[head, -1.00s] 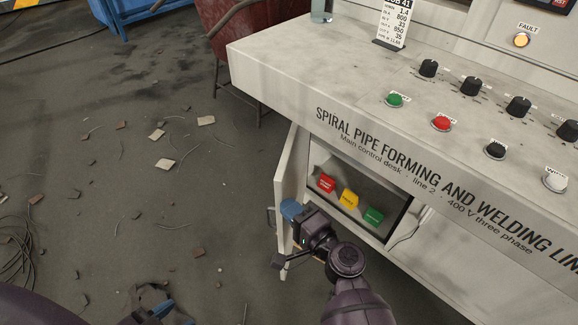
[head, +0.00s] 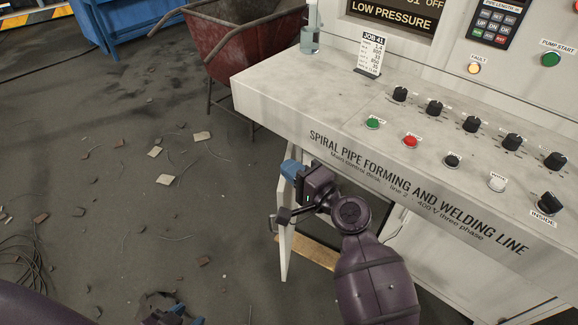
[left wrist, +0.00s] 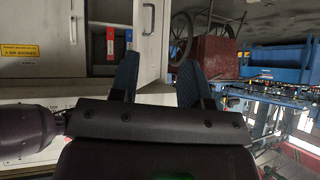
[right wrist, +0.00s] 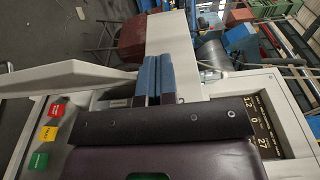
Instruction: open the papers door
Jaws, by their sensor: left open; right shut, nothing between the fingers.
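A pale door (head: 284,225) under the control desk (head: 290,85) stands open, swung outward, with a handle (head: 271,222) on its outer face. In the right wrist view the door panel (right wrist: 65,78) reaches toward my fingers; contact is unclear. Red (right wrist: 58,108), yellow (right wrist: 48,134) and green (right wrist: 39,160) tabs show beside it. My right gripper (head: 291,171) is shut and empty by the door's top, near the desk's front edge. It also shows in the right wrist view (right wrist: 156,78). My left gripper (head: 174,314) is open and empty, low over the floor; the left wrist view shows its spread fingers (left wrist: 157,82).
A red cart (head: 235,40) stands behind the desk's left end, near a blue container (head: 125,20). Knobs and buttons cover the desk top. Scraps and wires litter the otherwise open floor at left. The left wrist view shows red (left wrist: 98,42) and blue (left wrist: 110,40) binders inside a cabinet.

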